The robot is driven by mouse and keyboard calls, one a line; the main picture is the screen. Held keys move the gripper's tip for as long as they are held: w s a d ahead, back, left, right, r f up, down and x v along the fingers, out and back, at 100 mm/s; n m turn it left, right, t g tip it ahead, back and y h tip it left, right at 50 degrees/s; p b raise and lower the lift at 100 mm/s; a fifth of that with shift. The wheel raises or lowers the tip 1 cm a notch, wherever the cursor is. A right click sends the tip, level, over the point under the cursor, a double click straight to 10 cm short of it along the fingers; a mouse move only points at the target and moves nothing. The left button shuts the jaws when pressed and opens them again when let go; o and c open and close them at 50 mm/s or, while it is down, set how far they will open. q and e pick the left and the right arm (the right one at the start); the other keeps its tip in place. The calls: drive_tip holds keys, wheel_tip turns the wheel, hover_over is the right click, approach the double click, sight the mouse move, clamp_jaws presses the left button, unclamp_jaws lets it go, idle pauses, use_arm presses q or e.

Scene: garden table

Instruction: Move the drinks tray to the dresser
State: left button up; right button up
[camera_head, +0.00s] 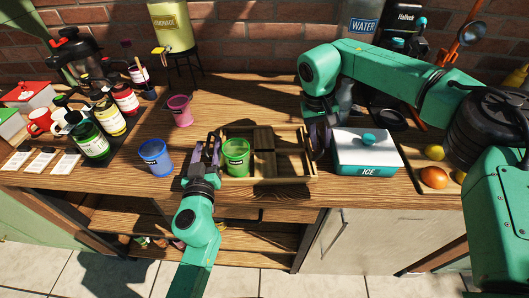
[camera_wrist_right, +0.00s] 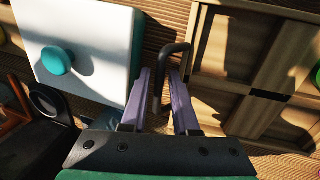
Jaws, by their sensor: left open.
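The drinks tray (camera_head: 309,173) is a wooden tray with divided compartments, flat on the wooden counter; it also shows in the right wrist view (camera_wrist_right: 225,67). A green cup (camera_head: 236,158) stands in its left compartment. My left gripper (camera_head: 205,148) is open at the tray's left end, beside the green cup; the left handle is hidden. My right gripper (camera_head: 322,137) is at the tray's right end. In the right wrist view its fingers (camera_wrist_right: 162,75) stand either side of the dark handle (camera_wrist_right: 159,90), with a small gap showing, so it looks open. The dresser cannot be made out.
A white ICE box (camera_head: 368,157) stands close to the right of the tray. A blue cup (camera_head: 155,158) is left of my left gripper, and a pink cup (camera_head: 180,110) is behind. Several bottles (camera_head: 93,142) stand at left; oranges (camera_head: 434,177) lie at right.

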use_arm(q)
drive_tip(key=shift+w, duration=0.5)
use_arm(e)
drive_tip(key=shift+d+f, duration=0.1)
drive_tip(key=shift+f, duration=0.35)
drive_tip(key=shift+s, duration=0.1)
use_arm(q)
drive_tip(key=shift+s, duration=0.1)
drive_tip(key=shift+c, duration=1.2)
use_arm(e)
drive_tip(key=shift+r, duration=0.1)
drive_tip(key=shift+c, duration=1.2)
use_arm(q)
drive_tip(key=c, duration=0.6)
use_arm(e)
clamp_jaws()
drive_tip(key=shift+d, duration=0.15)
